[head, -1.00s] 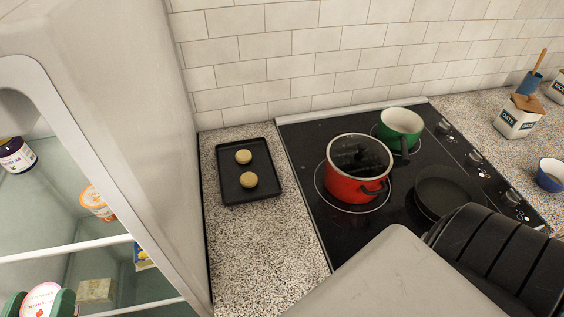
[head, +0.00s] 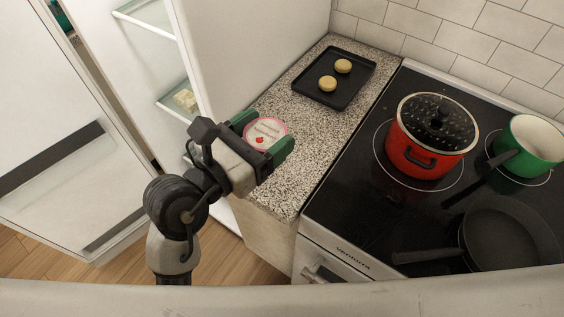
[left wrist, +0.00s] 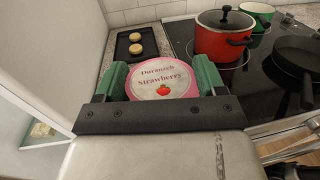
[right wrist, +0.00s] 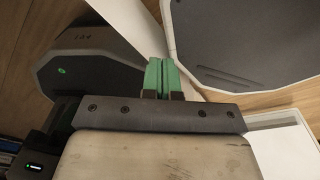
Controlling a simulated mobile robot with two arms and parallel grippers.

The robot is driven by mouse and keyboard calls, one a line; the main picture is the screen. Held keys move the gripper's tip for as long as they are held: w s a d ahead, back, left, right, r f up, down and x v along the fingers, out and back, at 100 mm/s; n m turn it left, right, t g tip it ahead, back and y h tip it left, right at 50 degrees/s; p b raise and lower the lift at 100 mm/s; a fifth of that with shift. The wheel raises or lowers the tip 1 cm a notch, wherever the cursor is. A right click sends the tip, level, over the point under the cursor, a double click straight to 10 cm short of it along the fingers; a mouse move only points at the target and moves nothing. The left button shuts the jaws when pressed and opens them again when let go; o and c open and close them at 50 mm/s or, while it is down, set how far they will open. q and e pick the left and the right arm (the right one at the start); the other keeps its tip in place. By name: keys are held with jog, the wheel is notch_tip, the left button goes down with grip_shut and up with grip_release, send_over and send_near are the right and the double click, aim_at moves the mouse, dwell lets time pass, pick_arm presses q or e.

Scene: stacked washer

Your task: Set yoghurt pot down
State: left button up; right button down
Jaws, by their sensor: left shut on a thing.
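The yoghurt pot (head: 265,133) has a pink-rimmed white lid and shows in the head view over the left part of the speckled counter (head: 285,190). In the left wrist view the lid of the pot (left wrist: 161,80) reads "Strawberry". My left gripper (head: 262,140) is shut on the pot, with a green finger on each side of it. The pot's underside is hidden, so I cannot tell whether it touches the counter. My right gripper (right wrist: 161,78) shows in the right wrist view with its green fingers together and nothing between them.
A black tray (head: 312,92) with two round buns lies at the back of the counter. A red pot (head: 405,150), a green pan (head: 535,145) and a dark frying pan (head: 510,235) stand on the black hob. The open fridge (head: 150,60) is at left. Speckled counter in front of the tray is clear.

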pick_arm(q)
jog(key=shift+s+d+b, duration=0.4)
jog(key=shift+s+d, duration=0.3)
jog(key=shift+d, duration=0.3)
jog(key=shift+s+d+r+h, duration=0.1)
jog(key=shift+s+d+h, duration=0.1)
jog(key=shift+d+h, duration=0.1)
jog(key=shift+w+a+f, duration=0.1)
jog(key=shift+w+f, duration=0.35)
jog(key=shift+w, duration=0.4)
jog(key=shift+w+a+f+b, duration=0.2)
jog(key=shift+w+f+b, duration=0.15)
jog(key=shift+w+f, duration=1.25)
jog(key=shift+w+a+f+b, duration=0.2)
jog(key=shift+w+f+b, duration=0.1)
jog(key=shift+w+f, duration=1.35)
jog(key=shift+w+a+f+b, duration=0.2)
jog(key=shift+w+f+b, duration=0.15)
jog(key=shift+w+f, duration=1.25)
pick_arm(e)
jog(key=shift+w+a+f, duration=0.15)
jog(key=shift+a+f, duration=0.1)
jog(key=shift+f, duration=0.7)
jog(key=shift+w+a+f, duration=0.1)
jog(key=shift+a+f, duration=0.15)
jog(key=shift+f, duration=0.7)
pick_arm(q)
jog(key=shift+s, duration=0.1)
